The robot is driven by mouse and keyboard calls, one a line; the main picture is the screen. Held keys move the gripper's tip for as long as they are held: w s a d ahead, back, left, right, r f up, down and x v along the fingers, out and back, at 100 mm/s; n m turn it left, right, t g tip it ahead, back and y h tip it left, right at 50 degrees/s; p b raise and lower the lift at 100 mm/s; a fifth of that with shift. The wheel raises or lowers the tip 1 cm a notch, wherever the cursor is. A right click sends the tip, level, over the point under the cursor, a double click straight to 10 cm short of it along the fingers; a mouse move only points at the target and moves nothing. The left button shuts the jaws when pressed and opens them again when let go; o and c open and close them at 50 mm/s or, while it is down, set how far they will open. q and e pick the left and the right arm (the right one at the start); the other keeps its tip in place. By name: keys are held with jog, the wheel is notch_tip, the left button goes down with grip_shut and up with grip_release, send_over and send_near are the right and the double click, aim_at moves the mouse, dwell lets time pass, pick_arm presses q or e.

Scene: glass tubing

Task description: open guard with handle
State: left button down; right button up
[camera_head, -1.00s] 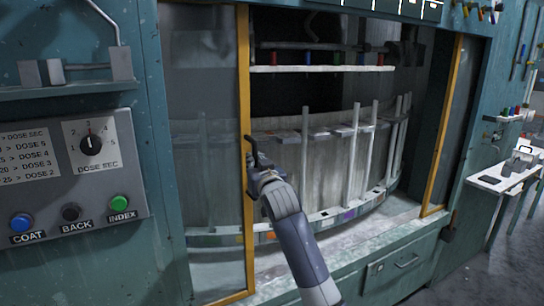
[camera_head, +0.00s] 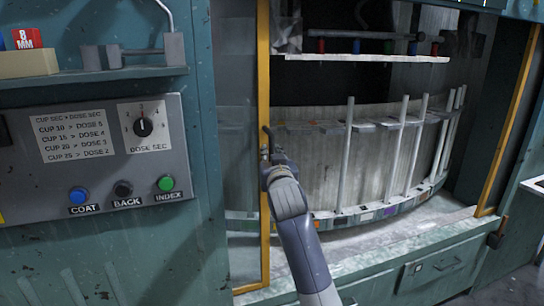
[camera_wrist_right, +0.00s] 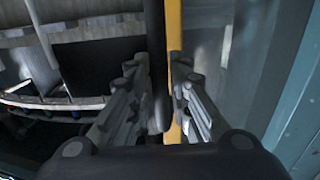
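The guard is a glass panel (camera_head: 236,140) with a yellow frame edge (camera_head: 264,225), at the left of the machine's opening in the head view. Its black handle (camera_head: 266,131) stands upright on that edge. My right gripper (camera_head: 268,158) is at the handle. In the right wrist view the dark handle (camera_wrist_right: 157,60) runs between the two ribbed fingers, which are close together on either side of it. The yellow edge (camera_wrist_right: 174,25) shows right behind. The contact itself is partly hidden by the gripper body. My left gripper is in neither view.
The opening right of the guard shows a curved rack (camera_head: 385,215) with upright white rods. A shelf (camera_head: 360,59) crosses above it. A control panel (camera_head: 95,150) with buttons and a dial is at left, below a ledge (camera_head: 95,80). A drawer (camera_head: 440,265) is below the opening.

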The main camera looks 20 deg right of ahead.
jog(key=shift+o, duration=0.4)
jog(key=shift+d, duration=0.1)
jog(key=shift+s, duration=0.1)
jog(key=v, duration=1.2)
